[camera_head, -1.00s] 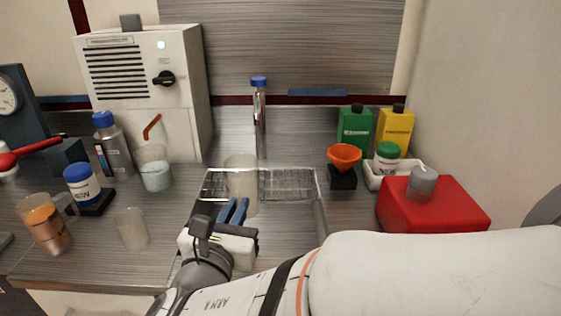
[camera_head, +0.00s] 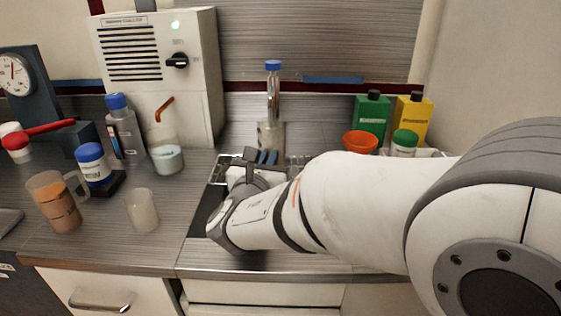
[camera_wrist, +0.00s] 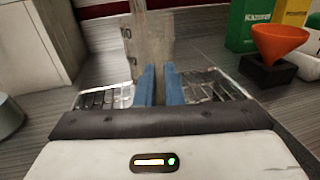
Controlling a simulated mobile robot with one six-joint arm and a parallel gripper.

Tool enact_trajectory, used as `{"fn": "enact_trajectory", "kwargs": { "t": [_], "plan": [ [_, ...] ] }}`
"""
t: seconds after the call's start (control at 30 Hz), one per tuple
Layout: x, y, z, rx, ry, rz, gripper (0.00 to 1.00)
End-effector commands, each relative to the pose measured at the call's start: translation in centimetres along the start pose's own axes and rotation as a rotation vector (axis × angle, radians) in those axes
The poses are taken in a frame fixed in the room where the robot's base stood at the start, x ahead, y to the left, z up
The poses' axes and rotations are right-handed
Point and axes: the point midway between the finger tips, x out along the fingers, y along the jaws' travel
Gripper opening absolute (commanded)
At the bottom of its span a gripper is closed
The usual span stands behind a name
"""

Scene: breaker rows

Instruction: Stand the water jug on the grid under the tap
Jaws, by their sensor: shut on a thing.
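The water jug (camera_head: 270,135) is a clear, pale vessel in front of the lower part of the chrome tap (camera_head: 273,92), which has a blue top. My gripper (camera_head: 268,157) has its blue fingers shut on the jug. In the wrist view, the jug (camera_wrist: 152,45) looks upright between and beyond the fingertips (camera_wrist: 159,82). The wire grid (camera_wrist: 105,98) shows on both sides of the fingers. My arm hides most of the grid (camera_head: 300,160) in the head view. I cannot tell whether the jug's base touches the grid.
An orange funnel (camera_head: 360,142) on a dark stand, with green (camera_head: 372,118) and yellow (camera_head: 411,117) bottles behind, is to the right. A beaker (camera_head: 167,155), a small cup (camera_head: 143,210) and an amber-filled jug (camera_head: 55,203) stand left. A white cabinet (camera_head: 160,75) is behind left.

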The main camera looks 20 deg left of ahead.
Motion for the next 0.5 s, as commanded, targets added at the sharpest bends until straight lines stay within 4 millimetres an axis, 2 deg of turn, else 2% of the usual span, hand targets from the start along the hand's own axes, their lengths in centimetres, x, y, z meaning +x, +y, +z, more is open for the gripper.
{"fn": "enact_trajectory", "kwargs": {
  "t": [0.03, 0.07, 0.4, 0.43, 0.5],
  "plan": [
    [-0.01, 0.02, -0.96, -0.002, 0.001, 0.000, 0.00],
    [-0.02, 0.02, -1.11, -0.001, 0.001, 0.000, 0.00],
    [-0.06, 0.04, -1.36, 0.001, 0.000, 0.001, 0.00],
    [-0.06, 0.04, -1.36, 0.001, 0.000, 0.001, 0.09],
    [-0.07, 0.04, -1.24, 0.001, 0.000, 0.001, 0.14]
  ]
}}
